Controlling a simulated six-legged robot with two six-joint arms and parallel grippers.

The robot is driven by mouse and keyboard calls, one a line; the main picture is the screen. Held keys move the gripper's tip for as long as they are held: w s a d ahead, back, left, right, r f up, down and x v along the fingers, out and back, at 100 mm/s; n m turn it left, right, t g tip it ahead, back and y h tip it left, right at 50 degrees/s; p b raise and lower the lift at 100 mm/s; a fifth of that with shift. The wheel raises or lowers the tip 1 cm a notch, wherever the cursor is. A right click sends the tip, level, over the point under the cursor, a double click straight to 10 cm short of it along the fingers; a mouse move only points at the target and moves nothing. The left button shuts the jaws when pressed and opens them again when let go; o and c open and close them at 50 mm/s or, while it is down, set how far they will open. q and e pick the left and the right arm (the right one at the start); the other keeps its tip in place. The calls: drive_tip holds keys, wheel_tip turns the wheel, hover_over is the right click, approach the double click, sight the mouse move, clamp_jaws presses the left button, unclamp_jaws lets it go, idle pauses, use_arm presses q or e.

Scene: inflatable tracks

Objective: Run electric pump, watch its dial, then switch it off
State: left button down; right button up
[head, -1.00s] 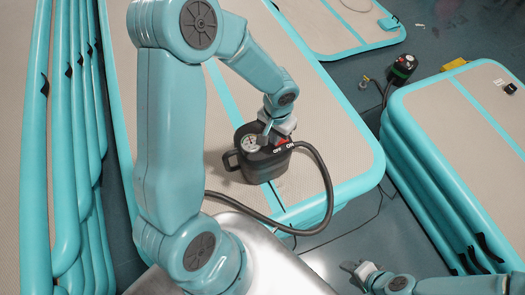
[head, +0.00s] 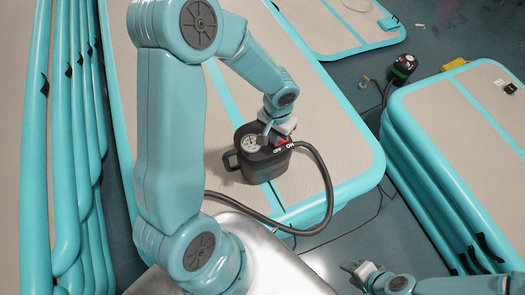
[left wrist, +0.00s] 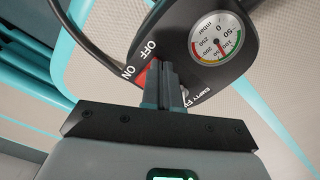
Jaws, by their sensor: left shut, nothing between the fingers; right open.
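The electric pump (head: 262,165) is a dark grey body with a side handle, standing on the beige inflatable track. Its round white dial (head: 251,143) is on top; in the left wrist view the dial (left wrist: 217,38) has green, yellow and red bands, with its thin needle pointing into the lower part of the scale. The red switch (head: 282,141) sits between the OFF and ON labels. My left gripper (head: 267,133) is shut and empty, its fingertips at the switch; they partly cover it in the left wrist view (left wrist: 166,72). My right gripper (head: 354,267) is open, low at the right, away from the pump.
A black hose (head: 327,190) curves from the pump's right side around its front. A small black and red device (head: 403,67) is on the floor at the back right.

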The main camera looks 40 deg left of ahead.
idle(0.4)
use_arm(q)
drive_tip(key=shift+f+b, duration=0.4)
drive_tip(key=shift+b, duration=0.05)
drive_tip(key=shift+r, duration=0.15)
drive_tip(key=shift+w+r, duration=0.1)
drive_tip(key=shift+r, duration=0.15)
drive_tip(key=shift+r, duration=0.1)
